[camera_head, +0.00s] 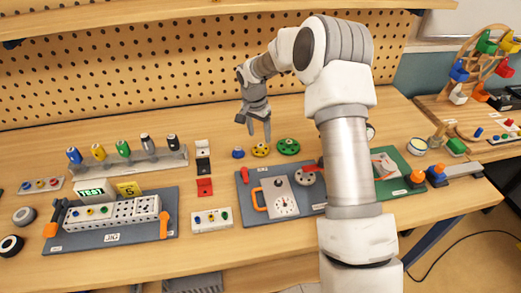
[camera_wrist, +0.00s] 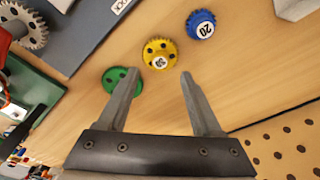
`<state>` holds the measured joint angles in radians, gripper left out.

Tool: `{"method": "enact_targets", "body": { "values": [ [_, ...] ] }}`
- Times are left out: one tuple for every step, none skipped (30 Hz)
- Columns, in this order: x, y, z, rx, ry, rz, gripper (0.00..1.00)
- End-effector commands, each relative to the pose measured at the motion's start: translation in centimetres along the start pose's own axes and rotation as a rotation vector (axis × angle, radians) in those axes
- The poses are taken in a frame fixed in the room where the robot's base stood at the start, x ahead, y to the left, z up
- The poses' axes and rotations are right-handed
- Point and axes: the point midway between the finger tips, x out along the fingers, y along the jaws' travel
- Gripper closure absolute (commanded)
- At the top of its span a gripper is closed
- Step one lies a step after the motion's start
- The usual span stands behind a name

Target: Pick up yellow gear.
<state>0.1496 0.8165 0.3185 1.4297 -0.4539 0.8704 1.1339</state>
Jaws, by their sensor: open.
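The yellow gear (camera_head: 261,150) lies flat on the wooden workbench, between a small blue gear (camera_head: 238,153) and a larger green gear (camera_head: 288,147). In the wrist view the yellow gear (camera_wrist: 160,53) has a white label at its centre and sits just beyond the fingertips, roughly between their lines. The blue gear (camera_wrist: 201,23) is labelled 20, and the green gear (camera_wrist: 120,80) is partly hidden behind one finger. My gripper (camera_wrist: 162,75) is open and empty, its two fingers spread apart. In the head view my gripper (camera_head: 256,128) hangs above the bench near the gears.
A dark board with a gauge box (camera_head: 284,197) lies in front of the gears. A pegboard (camera_head: 130,75) rises behind the bench. A rack of coloured bottles (camera_head: 135,158) and a jig board (camera_head: 115,220) are at left. Bare wood surrounds the gears.

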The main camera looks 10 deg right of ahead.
Motion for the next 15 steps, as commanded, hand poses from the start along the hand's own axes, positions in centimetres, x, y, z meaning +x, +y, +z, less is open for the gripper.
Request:
{"method": "enact_targets", "body": {
  "values": [
    [0.3,0.0,0.0,0.0,-0.001,0.001,0.33],
    [0.5,0.0,0.0,0.0,-0.001,0.001,0.33],
    [0.9,0.1,0.1,0.0,-0.001,0.002,0.33],
    [1.3,0.1,0.1,-0.001,-0.002,0.002,0.33],
    [1.8,0.1,0.2,-0.001,-0.003,0.002,0.33],
    [2.4,0.1,0.2,0.0,-0.003,0.002,0.33],
    [2.9,0.1,0.3,0.0,-0.003,0.002,0.33],
    [3.3,0.1,0.3,-0.001,-0.004,0.002,0.33],
    [3.9,0.1,0.3,-0.001,-0.002,0.002,0.33],
    [4.2,0.0,0.2,-0.001,-0.002,0.001,0.33],
    [4.6,0.0,0.3,0.0,-0.002,0.001,0.33],
    [4.9,0.0,0.2,0.0,-0.001,0.001,0.33],
    [5.0,0.0,0.2,0.0,0.0,0.0,0.33],
    [5.2,0.0,0.2,-0.001,0.0,0.0,0.33],
    [5.2,0.0,0.2,-0.001,0.001,0.0,0.33]
  ]
}}
